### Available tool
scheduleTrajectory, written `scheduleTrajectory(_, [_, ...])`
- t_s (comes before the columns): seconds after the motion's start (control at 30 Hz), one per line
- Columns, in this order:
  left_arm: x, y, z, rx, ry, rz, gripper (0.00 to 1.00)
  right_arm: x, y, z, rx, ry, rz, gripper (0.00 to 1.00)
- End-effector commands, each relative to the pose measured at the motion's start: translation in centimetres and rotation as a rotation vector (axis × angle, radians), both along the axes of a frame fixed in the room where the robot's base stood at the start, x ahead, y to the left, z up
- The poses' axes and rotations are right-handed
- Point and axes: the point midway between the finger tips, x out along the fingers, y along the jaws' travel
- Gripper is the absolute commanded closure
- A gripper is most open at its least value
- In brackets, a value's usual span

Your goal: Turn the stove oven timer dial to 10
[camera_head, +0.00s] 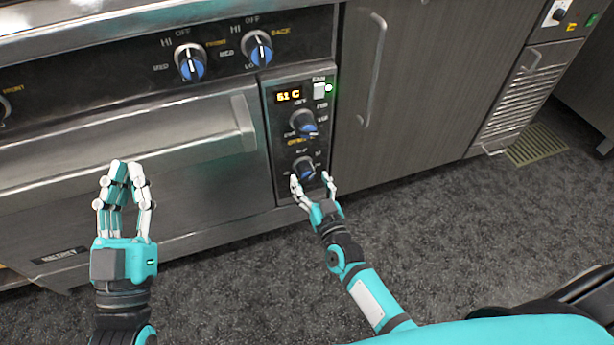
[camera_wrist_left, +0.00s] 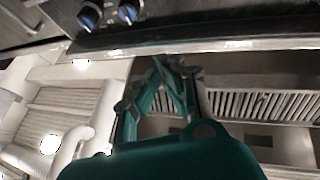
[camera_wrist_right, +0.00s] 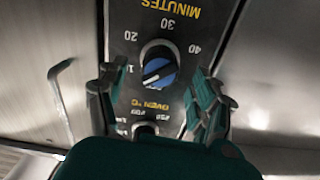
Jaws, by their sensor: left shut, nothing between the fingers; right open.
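The timer dial (camera_head: 303,167) is the lower blue-and-black knob on the narrow oven panel; it also shows in the right wrist view (camera_wrist_right: 158,66), with upside-down "MINUTES" and 20, 30, 40 around it. Its white pointer line lies slanted; I cannot tell which number it marks. My right gripper (camera_head: 312,181) is open at this dial, with one finger on each side and visible gaps in the right wrist view (camera_wrist_right: 157,82). My left gripper (camera_head: 125,168) is shut and empty, in front of the oven door.
The oven temperature dial (camera_head: 303,122) sits just above the timer dial, below a display (camera_head: 289,95) and a green light. Burner knobs (camera_head: 190,62) line the upper front. The oven door handle (camera_head: 243,124) juts out at left. Dark floor (camera_head: 450,230) is clear.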

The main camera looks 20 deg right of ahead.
Motion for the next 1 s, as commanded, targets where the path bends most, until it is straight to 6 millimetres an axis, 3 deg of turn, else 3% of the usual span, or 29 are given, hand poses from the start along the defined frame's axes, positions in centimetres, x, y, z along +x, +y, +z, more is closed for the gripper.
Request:
scheduleTrajectory(0.1, [-1.0, 0.0, 1.4, -0.030, -0.103, -0.006, 1.00, 1.6, 0.0, -0.1, 0.001, -0.001, 0.000, 0.33])
scheduleTrajectory(0.3, [-2.1, 0.1, 3.0, -0.060, -0.208, -0.011, 1.00, 3.0, 0.1, 0.0, 0.000, -0.001, 0.000, 0.33])
scheduleTrajectory(0.67, [-2.4, 0.2, 3.4, -0.066, -0.231, -0.012, 1.00, 3.2, 0.1, 0.0, 0.000, 0.000, 0.000, 0.33])
scheduleTrajectory(1.0, [-2.4, 0.2, 3.3, -0.065, -0.231, -0.012, 1.00, 3.2, 0.1, 0.0, 0.000, 0.000, 0.000, 0.77])
